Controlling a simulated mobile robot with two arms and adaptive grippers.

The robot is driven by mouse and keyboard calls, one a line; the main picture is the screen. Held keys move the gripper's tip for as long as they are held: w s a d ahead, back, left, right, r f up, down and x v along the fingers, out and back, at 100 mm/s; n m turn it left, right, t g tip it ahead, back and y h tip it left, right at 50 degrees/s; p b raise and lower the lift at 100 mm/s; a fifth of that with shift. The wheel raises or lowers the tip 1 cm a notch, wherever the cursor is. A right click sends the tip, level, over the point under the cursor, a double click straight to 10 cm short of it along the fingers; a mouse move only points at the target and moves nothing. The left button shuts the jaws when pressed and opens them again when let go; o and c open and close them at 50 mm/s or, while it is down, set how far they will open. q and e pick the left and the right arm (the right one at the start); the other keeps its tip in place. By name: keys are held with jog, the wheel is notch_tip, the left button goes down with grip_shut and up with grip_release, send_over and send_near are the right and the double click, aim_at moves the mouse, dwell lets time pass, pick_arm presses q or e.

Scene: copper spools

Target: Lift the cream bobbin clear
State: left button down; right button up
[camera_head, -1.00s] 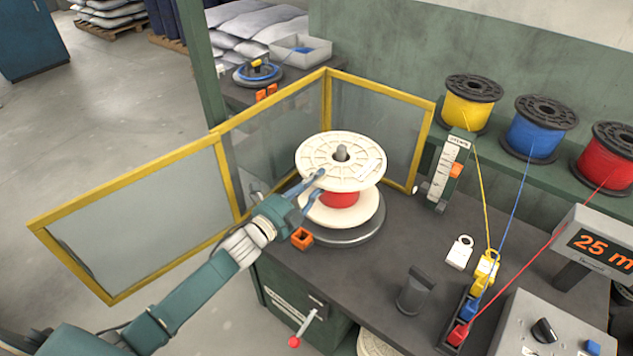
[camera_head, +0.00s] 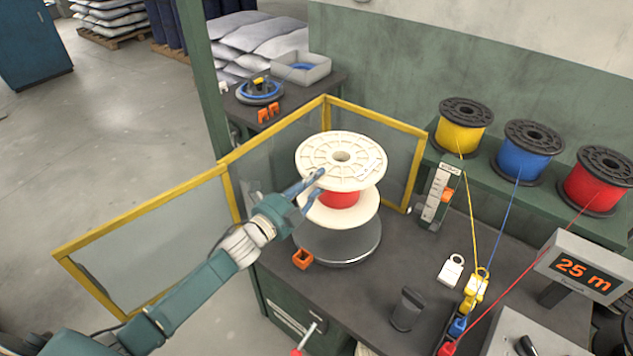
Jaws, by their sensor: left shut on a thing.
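The cream bobbin (camera_head: 340,160) has two pale flanges with red wire between them. It is roughly level and stands above the dark round turntable (camera_head: 338,245), whose top shows below the lower flange. The bobbin's centre hole is open, with no spindle tip sticking out of it. My left gripper (camera_head: 312,190) reaches in from the lower left and is shut on the bobbin at its left side; its exact contact is partly hidden between the flanges. My right gripper is out of view.
A yellow-framed clear guard (camera_head: 222,165) stands behind and left of the bobbin. An orange block (camera_head: 303,259) sits at the turntable's front left. Yellow (camera_head: 460,127), blue (camera_head: 527,152) and red (camera_head: 597,180) spools stand on the right shelf, their wires running down to the bench.

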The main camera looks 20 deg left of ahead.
pick_arm(q)
notch_tip(320, 180, up, 8)
jog(key=p, duration=0.5)
jog(key=shift+w+d+r+p, duration=0.1)
jog(key=shift+p, duration=0.25)
jog(key=shift+r, duration=2.65)
